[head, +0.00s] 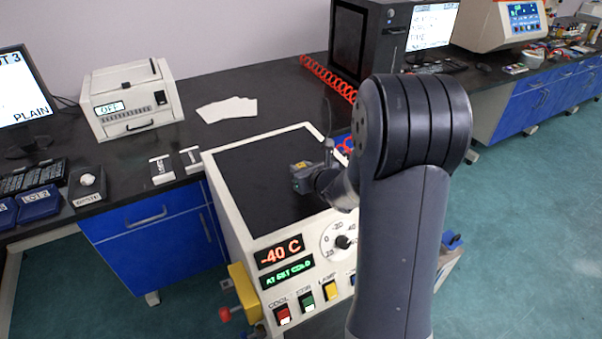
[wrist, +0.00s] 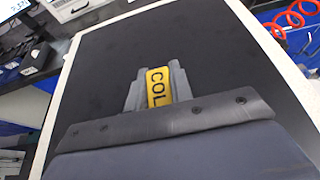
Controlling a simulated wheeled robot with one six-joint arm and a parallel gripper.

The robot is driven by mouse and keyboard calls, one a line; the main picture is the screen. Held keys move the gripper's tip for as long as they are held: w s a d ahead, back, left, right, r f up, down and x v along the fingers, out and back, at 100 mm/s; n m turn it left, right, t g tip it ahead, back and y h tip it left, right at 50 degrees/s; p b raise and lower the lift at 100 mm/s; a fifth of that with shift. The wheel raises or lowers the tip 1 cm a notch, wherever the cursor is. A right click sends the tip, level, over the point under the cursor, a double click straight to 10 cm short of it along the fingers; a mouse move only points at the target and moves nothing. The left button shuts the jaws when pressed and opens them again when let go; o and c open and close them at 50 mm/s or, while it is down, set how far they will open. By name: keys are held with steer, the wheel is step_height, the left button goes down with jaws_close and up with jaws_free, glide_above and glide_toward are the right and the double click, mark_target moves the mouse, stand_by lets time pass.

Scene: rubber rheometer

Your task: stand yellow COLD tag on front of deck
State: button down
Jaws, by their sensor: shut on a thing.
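The deck is the flat, pale-rimmed top of the white unit with the -40 C display (head: 280,252). It looks bare around the gripper. I cannot tell whether the tag touches the deck.
The unit's front panel has a dial (head: 342,241) and coloured switches (head: 306,301). A yellow part (head: 245,290) sticks out at its left side. Left of the deck, two small labelled blocks (head: 162,168) lie on the black bench. A red coiled hose (head: 328,78) runs behind.

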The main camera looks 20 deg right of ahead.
steer(key=shift+f, duration=0.55)
steer(key=shift+f, duration=0.1)
steer(key=shift+f+b, duration=0.2)
steer(key=shift+b, duration=0.2)
steer(key=c, duration=1.3)
jaws_free()
steer(key=shift+r, duration=0.1)
steer(key=shift+o, duration=0.2)
steer(key=shift+r, duration=0.1)
